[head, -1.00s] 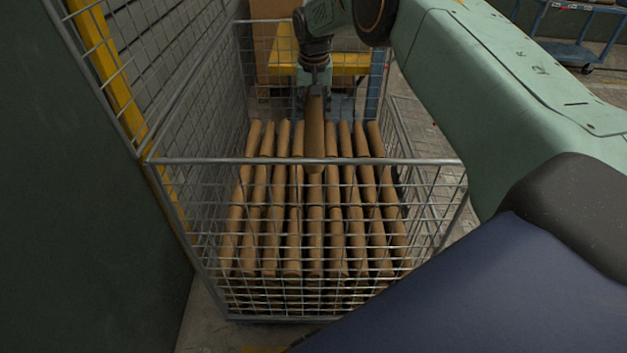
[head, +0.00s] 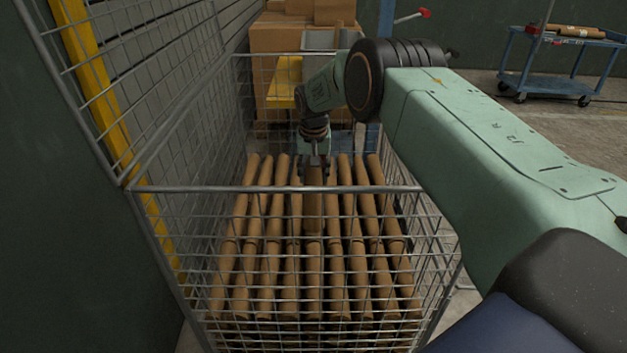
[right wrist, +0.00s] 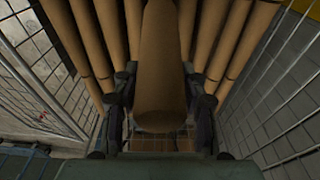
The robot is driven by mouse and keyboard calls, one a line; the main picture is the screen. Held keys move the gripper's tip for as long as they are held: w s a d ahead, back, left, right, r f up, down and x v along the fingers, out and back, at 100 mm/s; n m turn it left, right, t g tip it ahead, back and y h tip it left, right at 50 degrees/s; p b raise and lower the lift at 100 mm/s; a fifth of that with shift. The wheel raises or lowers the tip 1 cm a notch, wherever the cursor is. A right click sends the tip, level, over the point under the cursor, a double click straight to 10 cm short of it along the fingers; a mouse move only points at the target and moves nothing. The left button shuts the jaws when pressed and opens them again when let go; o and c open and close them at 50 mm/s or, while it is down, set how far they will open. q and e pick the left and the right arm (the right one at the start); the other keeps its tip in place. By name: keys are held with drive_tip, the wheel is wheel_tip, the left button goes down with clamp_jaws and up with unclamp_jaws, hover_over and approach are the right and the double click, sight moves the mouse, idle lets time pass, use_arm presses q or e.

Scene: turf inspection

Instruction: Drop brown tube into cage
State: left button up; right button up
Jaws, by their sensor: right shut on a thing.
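The wire cage (head: 270,189) stands in front of me in the head view, with rows of brown tubes (head: 262,210) lying in it. My right gripper (head: 314,175) is inside the cage, low over the tubes, shut on a brown tube (head: 314,205). In the right wrist view the held brown tube (right wrist: 162,70) lies between the two fingers of my right gripper (right wrist: 163,100), with other tubes (right wrist: 215,45) beyond it. I cannot tell whether the held tube touches those below. The left gripper is not in view.
Cardboard boxes (head: 290,40) stand behind the cage by a yellow frame (head: 282,82). A blue cart (head: 565,60) with tubes on it stands at the back right. A dark wall (head: 80,240) is close on the left. Floor shows at the right.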

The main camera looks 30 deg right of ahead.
drive_tip(key=shift+w+d+f, duration=0.15)
drive_tip(key=shift+w+f, duration=0.05)
drive_tip(key=shift+f, duration=0.55)
drive_tip(key=shift+r, duration=0.15)
drive_tip(key=shift+s, duration=0.15)
drive_tip(key=shift+f+b, duration=0.4)
drive_tip(key=shift+f, duration=0.2)
drive_tip(key=o, duration=0.7)
drive_tip(key=shift+c, duration=0.2)
drive_tip(key=o, duration=0.4)
drive_tip(key=shift+r, duration=0.15)
